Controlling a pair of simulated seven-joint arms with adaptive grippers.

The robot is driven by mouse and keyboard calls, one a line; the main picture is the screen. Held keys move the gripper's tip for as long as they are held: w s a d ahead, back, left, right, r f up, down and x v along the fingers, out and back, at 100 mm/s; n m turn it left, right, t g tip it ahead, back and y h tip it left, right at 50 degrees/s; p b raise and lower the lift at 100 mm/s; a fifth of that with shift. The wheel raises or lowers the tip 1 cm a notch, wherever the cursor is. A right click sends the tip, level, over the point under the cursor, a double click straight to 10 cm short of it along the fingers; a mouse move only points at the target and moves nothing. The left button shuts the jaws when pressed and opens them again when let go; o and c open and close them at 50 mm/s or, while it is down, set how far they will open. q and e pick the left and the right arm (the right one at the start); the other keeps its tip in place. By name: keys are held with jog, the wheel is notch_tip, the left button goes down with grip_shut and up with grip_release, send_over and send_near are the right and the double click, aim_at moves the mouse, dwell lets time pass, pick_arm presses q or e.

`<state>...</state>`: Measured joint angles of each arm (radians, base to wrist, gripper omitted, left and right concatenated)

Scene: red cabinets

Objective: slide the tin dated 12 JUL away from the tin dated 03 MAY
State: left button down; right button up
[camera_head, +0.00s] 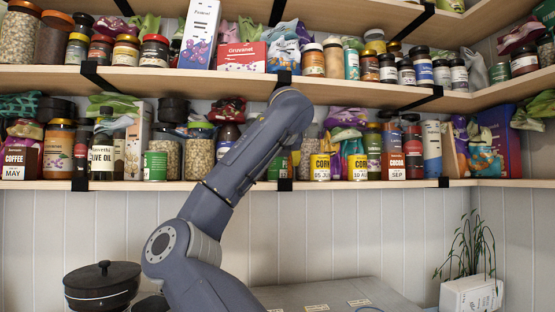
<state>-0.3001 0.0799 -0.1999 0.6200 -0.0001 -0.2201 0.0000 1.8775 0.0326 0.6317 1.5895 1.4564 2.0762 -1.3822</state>
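My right arm rises from the bottom middle, its upper end in front of the middle shelf (225,185); its fingers are hidden or cannot be made out. My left gripper is not in view. I read no tin dated 12 JUL. A coffee container (20,158) at the far left has a tag reading MAY; its day is unclear. Two yellow corn tins stand side by side right of my arm: one tag seems to read 05 JUN (320,167), the other 10 AUG (357,167). A green tin (155,166) stands left of my arm. Another green tin (279,167) is partly covered by it.
The middle shelf is crowded with jars, bottles and bags, including a cocoa container (395,166) tagged SEP. The upper shelf (345,92) is also full. Below are a dark lidded pot (102,288) and a potted plant (470,290). The panelled wall below the shelf is bare.

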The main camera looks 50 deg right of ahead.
jog(key=c, duration=1.3)
jog(key=shift+s, duration=0.1)
jog(key=shift+s+a, duration=0.2)
jog(key=shift+s, duration=1.1)
jog(key=o, duration=1.4)
jog(key=shift+a+r, duration=0.1)
jog(key=shift+a, duration=0.05)
jog(key=v, duration=1.1)
jog(key=shift+s+a, duration=0.25)
jog(key=shift+s, duration=0.1)
